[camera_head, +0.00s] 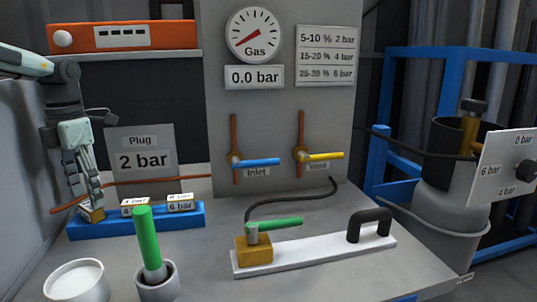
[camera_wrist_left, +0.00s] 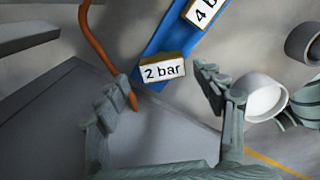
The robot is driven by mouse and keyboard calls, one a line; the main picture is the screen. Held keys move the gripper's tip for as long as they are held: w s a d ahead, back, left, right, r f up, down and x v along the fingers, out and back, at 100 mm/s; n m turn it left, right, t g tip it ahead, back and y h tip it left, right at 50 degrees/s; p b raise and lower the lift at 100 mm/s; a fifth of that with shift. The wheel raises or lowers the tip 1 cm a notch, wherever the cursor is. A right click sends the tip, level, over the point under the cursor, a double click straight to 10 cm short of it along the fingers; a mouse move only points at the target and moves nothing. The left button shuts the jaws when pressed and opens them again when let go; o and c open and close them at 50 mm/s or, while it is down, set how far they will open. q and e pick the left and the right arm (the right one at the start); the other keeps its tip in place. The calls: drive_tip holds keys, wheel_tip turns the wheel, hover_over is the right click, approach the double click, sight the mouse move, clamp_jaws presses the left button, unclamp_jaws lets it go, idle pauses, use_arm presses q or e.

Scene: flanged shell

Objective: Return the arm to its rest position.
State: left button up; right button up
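My left gripper (camera_head: 90,203) comes down from the upper left, its fingertips at the left end of the blue rack (camera_head: 150,226). In the left wrist view my left gripper (camera_wrist_left: 162,82) has its fingers spread, one on each side of the "2 bar" block (camera_wrist_left: 162,70), with gaps between. In the head view the fingers partly hide this block (camera_head: 92,215), which sits at the rack's left end. The "4 bar" block (camera_wrist_left: 203,12) is further along the rack.
A green-handled tool (camera_head: 147,238) stands in a grey cup near a white cup (camera_head: 77,283). A gauge (camera_head: 253,35) reads 0.0 bar above blue and yellow valve levers. A white plate (camera_head: 330,255) with a black handle lies right. An orange box (camera_head: 125,36) sits on the upper-left shelf.

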sight(89, 206)
use_arm(q)
wheel_tip(89, 206, up, 9)
wheel_tip(89, 206, down, 8)
drive_tip(key=shift+s+f, duration=0.1)
drive_tip(key=shift+f, duration=0.1)
wheel_tip(89, 206, down, 4)
drive_tip(key=shift+f, duration=0.15)
drive_tip(key=shift+f+b, duration=0.4)
drive_tip(key=shift+b, duration=0.1)
wheel_tip(89, 206, up, 2)
drive_tip(key=shift+r+p, duration=0.15)
drive_tip(key=shift+p, duration=0.45)
wheel_tip(89, 206, up, 7)
drive_tip(key=shift+r, duration=0.95)
use_arm(e)
drive_tip(key=shift+w+a+r, duration=0.1)
drive_tip(key=shift+w+r, duration=0.15)
drive_tip(key=shift+r, duration=0.25)
drive_tip(key=shift+f, duration=0.1)
